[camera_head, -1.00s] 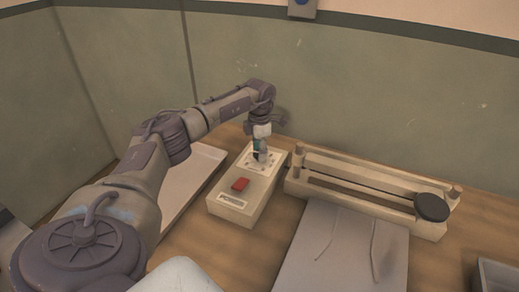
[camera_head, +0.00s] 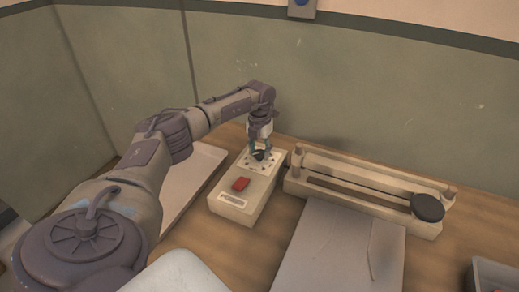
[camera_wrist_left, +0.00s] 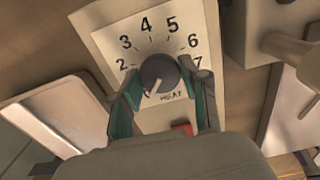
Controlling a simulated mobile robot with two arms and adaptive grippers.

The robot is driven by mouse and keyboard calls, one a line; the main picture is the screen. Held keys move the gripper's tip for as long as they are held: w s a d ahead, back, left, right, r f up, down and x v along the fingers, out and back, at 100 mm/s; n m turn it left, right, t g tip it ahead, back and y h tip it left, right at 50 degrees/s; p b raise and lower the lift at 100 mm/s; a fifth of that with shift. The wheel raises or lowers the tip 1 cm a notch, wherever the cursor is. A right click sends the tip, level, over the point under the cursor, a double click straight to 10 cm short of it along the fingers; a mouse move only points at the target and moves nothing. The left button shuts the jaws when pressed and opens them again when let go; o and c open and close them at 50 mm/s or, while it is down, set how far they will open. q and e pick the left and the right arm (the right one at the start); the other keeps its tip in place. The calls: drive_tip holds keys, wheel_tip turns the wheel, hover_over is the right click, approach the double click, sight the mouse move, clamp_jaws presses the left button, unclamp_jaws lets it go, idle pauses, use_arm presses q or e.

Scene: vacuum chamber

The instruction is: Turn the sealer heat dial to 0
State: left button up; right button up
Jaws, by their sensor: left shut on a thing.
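The heat dial (camera_wrist_left: 159,74) is a dark round knob on a white numbered plate (camera_wrist_left: 106,40) marked HEAT. The numbers 2 to 7 show; the lower left of the scale is hidden by a finger. The knob's pale pointer mark is toward the lower left. In the head view, the dial (camera_head: 261,155) sits on top of the cream control box (camera_head: 240,203). My left gripper (camera_head: 261,153) points down at it. In the wrist view, my left gripper (camera_wrist_left: 158,88) has one finger on each side of the knob and is shut on it. My right gripper is out of view.
A red switch (camera_head: 240,184) is on the box's near end. The long sealer bar (camera_head: 365,188) with a black round knob (camera_head: 427,207) stands to the right. A pale tray (camera_head: 188,180) lies left, a grey sheet (camera_head: 340,250) in front, and a grey bin (camera_head: 495,275) at bottom right.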

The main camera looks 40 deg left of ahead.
sight(259, 153)
use_arm(q)
drive_tip(key=shift+r+n, duration=0.1)
drive_tip(key=shift+n, duration=0.2)
drive_tip(key=o, duration=1.1)
drive_tip(key=shift+o, duration=0.2)
wheel_tip(259, 153, up, 12)
idle(0.5)
